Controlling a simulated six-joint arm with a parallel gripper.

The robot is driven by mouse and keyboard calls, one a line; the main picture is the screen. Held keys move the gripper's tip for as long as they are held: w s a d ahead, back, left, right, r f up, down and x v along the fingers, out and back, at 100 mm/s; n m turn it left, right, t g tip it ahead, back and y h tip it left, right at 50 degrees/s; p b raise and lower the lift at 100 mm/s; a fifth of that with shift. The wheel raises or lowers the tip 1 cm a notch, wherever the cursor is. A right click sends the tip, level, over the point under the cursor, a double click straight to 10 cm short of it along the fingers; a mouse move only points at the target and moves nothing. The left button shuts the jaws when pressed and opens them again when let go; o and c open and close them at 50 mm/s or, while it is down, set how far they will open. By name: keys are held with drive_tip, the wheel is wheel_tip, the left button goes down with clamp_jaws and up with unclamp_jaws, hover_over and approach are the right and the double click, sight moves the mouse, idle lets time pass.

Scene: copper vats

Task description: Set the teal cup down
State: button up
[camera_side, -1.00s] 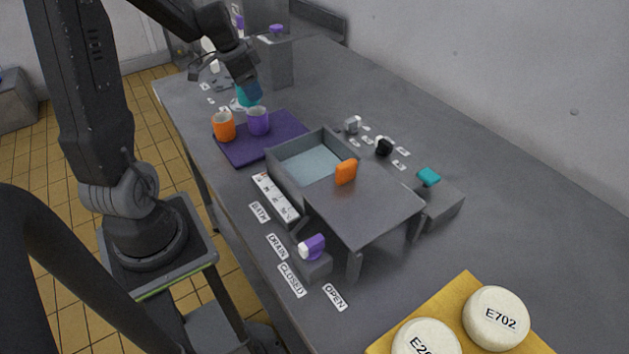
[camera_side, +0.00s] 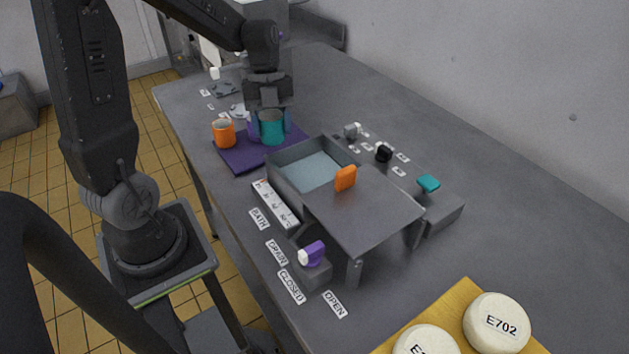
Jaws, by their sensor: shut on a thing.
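The teal cup (camera_side: 272,128) is upright at the right part of the dark purple mat (camera_side: 236,160). My gripper (camera_side: 271,122) reaches down from above and is shut on the teal cup, with a finger on each side. I cannot tell whether the cup's base touches the mat. The orange cup (camera_side: 223,134) stands on the mat's left part.
A grey open basin (camera_side: 308,172) stands just in front of the mat, beside a raised grey platform with an orange knob (camera_side: 345,178). A purple-handled valve (camera_side: 312,254) and a teal knob (camera_side: 428,183) flank it. Yellow board with white round lids (camera_side: 497,322) lies at front right.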

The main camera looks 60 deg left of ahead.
drive_tip(key=w+d+f, duration=0.1)
drive_tip(key=d+f, duration=0.1)
drive_tip(key=d, duration=0.1)
drive_tip(key=w+d+f, duration=0.2)
drive_tip(key=d, duration=0.1)
drive_tip(key=w+d+f, duration=0.1)
drive_tip(key=d+f, duration=0.1)
drive_tip(key=shift+w+d, duration=0.4)
drive_tip(key=shift+f, duration=2)
drive_tip(key=o, duration=0.9)
drive_tip(key=shift+f, duration=0.15)
drive_tip(key=shift+o, duration=0.2)
